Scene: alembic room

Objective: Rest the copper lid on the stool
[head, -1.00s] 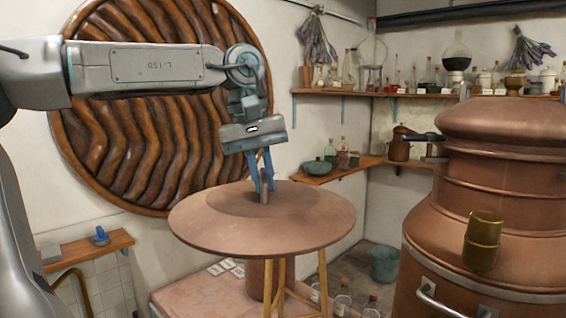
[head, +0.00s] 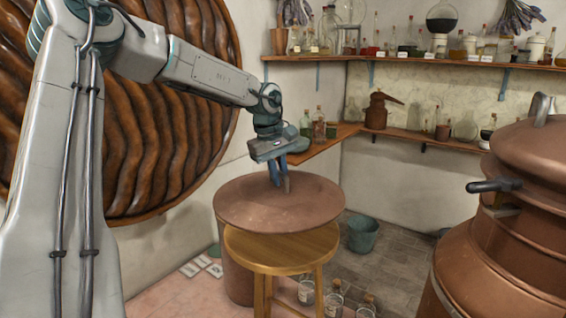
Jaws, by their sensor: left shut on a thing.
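The broad round copper lid (head: 245,212) hangs nearly level from my left gripper (head: 280,176), which is shut on the small upright grey handle at its middle. The wooden stool (head: 285,257) has a round top and stands just below the lid in the picture. The lid hides the back part of the stool's top, while its front part shows bare. I cannot tell whether the lid touches the stool or hangs a little above and behind it. My right gripper is not in view.
A copper vessel (head: 237,268) stands behind the stool's left side. Glass bottles (head: 334,301) stand on the floor at its right. A teal bucket (head: 362,234) is farther back. A large copper still (head: 510,245) fills the right. A corner shelf (head: 322,143) is beyond the gripper.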

